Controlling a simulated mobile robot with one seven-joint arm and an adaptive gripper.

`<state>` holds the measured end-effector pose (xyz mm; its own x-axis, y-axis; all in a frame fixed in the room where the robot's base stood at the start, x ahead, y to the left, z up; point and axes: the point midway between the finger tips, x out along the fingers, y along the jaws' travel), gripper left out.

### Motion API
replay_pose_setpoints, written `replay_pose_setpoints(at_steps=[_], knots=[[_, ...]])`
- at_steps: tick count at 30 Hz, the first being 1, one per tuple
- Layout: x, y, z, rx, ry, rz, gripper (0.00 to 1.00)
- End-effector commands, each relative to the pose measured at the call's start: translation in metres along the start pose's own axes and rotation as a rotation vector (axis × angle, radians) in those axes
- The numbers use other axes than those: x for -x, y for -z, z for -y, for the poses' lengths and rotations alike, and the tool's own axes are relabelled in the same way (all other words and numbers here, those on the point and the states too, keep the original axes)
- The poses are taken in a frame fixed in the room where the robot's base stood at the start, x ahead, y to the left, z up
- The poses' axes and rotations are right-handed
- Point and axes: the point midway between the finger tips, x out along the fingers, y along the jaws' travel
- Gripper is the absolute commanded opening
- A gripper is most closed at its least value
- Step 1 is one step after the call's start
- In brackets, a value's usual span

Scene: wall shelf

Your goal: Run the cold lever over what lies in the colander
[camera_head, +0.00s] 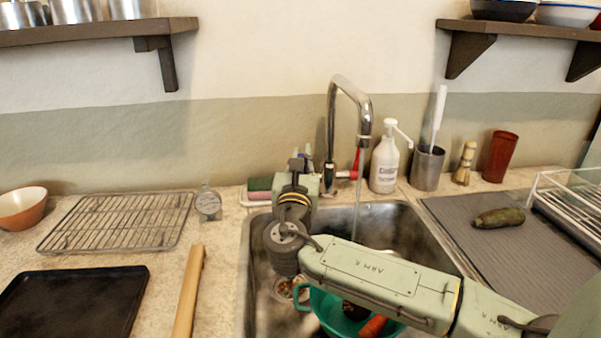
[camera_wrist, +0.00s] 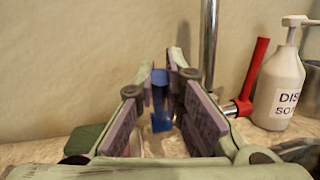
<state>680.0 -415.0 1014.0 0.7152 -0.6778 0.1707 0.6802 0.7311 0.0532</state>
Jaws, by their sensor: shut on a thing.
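My gripper (camera_head: 303,165) is at the left side of the chrome tap (camera_head: 342,90), its fingers (camera_wrist: 162,75) closed around the blue lever (camera_wrist: 160,98). The gripper hides that lever in the head view. The red lever (camera_head: 356,163) on the tap's right stands up, tilted in the wrist view (camera_wrist: 256,70). A thin water stream (camera_head: 357,205) falls from the spout into the sink, passing behind my arm. The teal colander (camera_head: 303,296) sits in the sink, partly hidden by my arm. A carrot (camera_head: 373,326) and something dark show in it. Where the water lands is hidden.
A soap bottle (camera_head: 385,165) stands right of the tap, beside a metal cup (camera_head: 427,168) with a brush. A green sponge (camera_head: 260,184) lies left.

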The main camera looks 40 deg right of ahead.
Motion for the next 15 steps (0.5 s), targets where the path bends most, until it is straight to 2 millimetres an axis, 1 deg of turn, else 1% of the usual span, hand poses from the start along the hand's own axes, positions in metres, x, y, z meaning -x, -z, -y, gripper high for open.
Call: replay_pose_setpoints(at_steps=[1, 6, 15], knots=[[0.0028, 0.008, 0.0002, -0.006, -0.002, 0.016, 0.0], [0.0053, 0.0048, 0.0008, -0.013, -0.002, 0.049, 0.0], [0.0054, 0.0018, 0.0008, -0.013, -0.002, 0.054, 0.0]])
